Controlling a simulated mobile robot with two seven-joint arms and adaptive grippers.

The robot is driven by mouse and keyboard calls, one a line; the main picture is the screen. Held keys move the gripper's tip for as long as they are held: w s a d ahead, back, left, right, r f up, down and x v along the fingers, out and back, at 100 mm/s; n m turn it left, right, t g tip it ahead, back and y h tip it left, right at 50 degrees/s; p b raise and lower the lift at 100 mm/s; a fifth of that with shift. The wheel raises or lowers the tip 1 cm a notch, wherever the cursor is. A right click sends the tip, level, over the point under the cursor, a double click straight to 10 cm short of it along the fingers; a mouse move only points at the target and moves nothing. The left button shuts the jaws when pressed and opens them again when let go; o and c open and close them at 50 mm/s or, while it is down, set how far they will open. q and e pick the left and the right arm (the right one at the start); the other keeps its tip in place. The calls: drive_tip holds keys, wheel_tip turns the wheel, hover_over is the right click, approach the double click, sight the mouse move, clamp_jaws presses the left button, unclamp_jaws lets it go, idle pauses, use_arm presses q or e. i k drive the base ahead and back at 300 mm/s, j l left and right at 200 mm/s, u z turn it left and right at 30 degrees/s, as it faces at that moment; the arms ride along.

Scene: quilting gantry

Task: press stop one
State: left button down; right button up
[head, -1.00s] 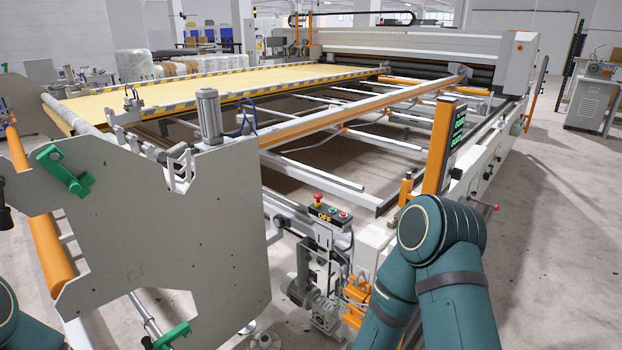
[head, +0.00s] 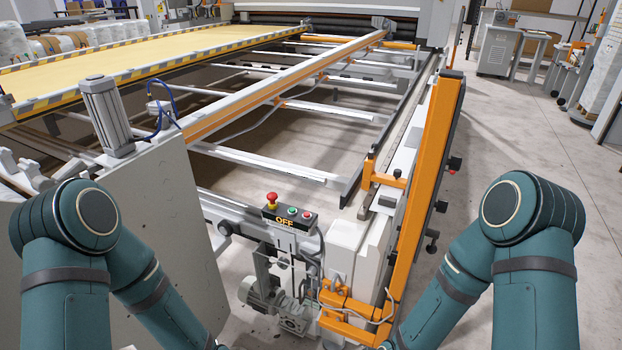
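A small dark control box (head: 290,217) sits on the near end of the machine, at the centre of the head view. A red mushroom button (head: 271,198) stands up at its left end. A green button (head: 292,211) and a smaller red button (head: 306,214) are to its right. The box front shows "OFF" in orange. No "stop one" label is readable. My two arms come in at the lower left and lower right, both apart from the box. Both grippers are outside the picture.
An orange post (head: 428,180) rises right of the box, with orange brackets below. A grey side plate (head: 150,240) and an upright cylinder (head: 107,115) stand to the left. A motor (head: 262,293) hangs below the box. Open floor lies at the right.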

sight(271, 196)
drive_tip(key=i+j+z, duration=0.25)
drive_tip(key=z, duration=0.25)
drive_tip(key=i+j+z, duration=0.2)
drive_tip(key=j+z, duration=0.25)
drive_tip(key=i+j+z, duration=0.2)
drive_tip(key=j, duration=0.15)
drive_tip(key=j+z, duration=0.2)
drive_tip(key=j, duration=0.2)
